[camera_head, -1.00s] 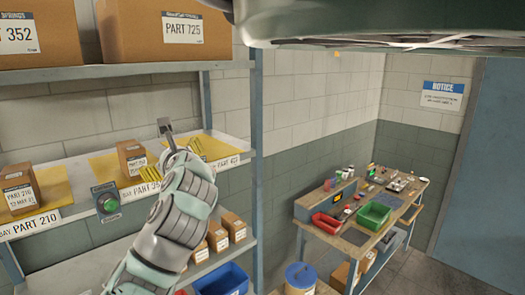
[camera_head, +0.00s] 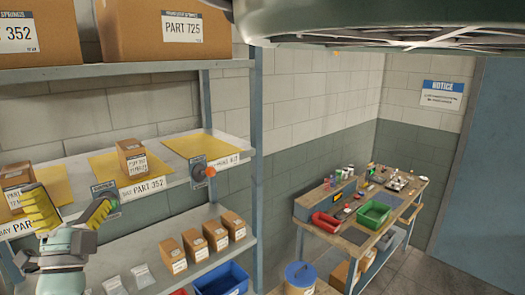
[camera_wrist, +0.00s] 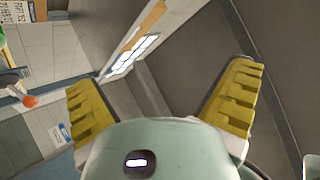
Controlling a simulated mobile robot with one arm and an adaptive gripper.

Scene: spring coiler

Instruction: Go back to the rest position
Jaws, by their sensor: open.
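My gripper (camera_head: 70,214) is at the lower left of the head view, in front of the shelf edge. Its two yellow-padded fingers are spread apart with nothing between them. In the wrist view my gripper (camera_wrist: 163,100) also shows wide open and empty. A green button (camera_head: 113,207) on the shelf edge is partly hidden behind the right finger. A lever with an orange-red ball (camera_head: 210,171) stands out from the shelf edge on the right. The ball also shows at the left of the wrist view (camera_wrist: 30,101).
A small box (camera_head: 132,157) sits on the middle yellow mat, another (camera_head: 16,178) on the left one. The right yellow mat (camera_head: 200,145) is bare. Small boxes and a blue bin (camera_head: 221,279) are on the lower shelf. A cluttered workbench (camera_head: 350,236) stands right, with clear floor beside it.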

